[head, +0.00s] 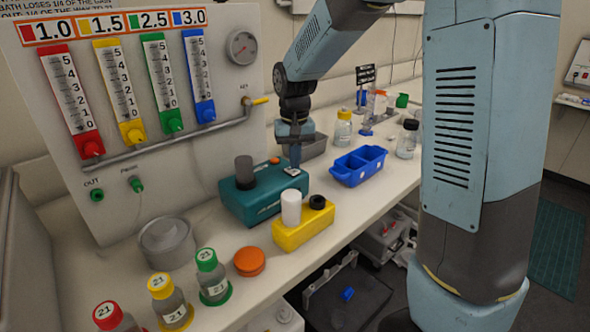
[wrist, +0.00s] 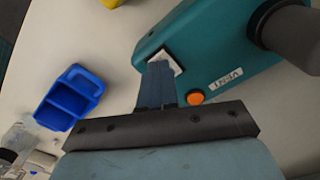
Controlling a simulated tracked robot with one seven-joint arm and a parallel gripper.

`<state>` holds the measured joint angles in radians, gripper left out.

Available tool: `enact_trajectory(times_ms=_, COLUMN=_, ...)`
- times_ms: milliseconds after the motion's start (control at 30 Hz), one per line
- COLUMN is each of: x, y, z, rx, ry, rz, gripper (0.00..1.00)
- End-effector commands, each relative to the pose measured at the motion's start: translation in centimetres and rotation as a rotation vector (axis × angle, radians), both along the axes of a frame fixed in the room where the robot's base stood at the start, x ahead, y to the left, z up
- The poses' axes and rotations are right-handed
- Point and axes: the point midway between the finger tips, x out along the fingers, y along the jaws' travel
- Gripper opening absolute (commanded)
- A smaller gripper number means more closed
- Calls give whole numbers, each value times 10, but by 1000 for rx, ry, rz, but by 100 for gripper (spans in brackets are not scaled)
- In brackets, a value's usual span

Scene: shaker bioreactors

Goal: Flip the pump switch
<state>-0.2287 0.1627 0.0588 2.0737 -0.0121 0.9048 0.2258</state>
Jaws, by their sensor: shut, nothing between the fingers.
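The teal pump box (head: 262,196) stands on the bench and also fills the upper right of the wrist view (wrist: 215,40). A dark cylinder (head: 244,172) rises from its top. A small switch with a pale plate (head: 291,171) sits near the box's right end; it also shows in the wrist view (wrist: 176,62), partly hidden by my fingers. My gripper (head: 295,164) is shut and empty, pointing down with its tips over or at the switch plate. I cannot tell whether they touch it, or the switch's position.
An orange button (wrist: 195,97) lies close to my fingers on the pump top. A blue divided tray (head: 358,167) stands to the right, and a yellow block (head: 302,235) with a white cylinder (head: 291,208) stands in front. A gauge panel (head: 150,130) rises behind.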

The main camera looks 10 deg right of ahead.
Motion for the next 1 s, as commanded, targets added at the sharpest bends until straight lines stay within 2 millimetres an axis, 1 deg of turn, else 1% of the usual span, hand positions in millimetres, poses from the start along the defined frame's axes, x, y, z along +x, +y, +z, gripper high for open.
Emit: enact_trajectory(times_ms=1000, x=0, y=0, z=-12, rx=0, ry=1, rz=1, gripper=0)
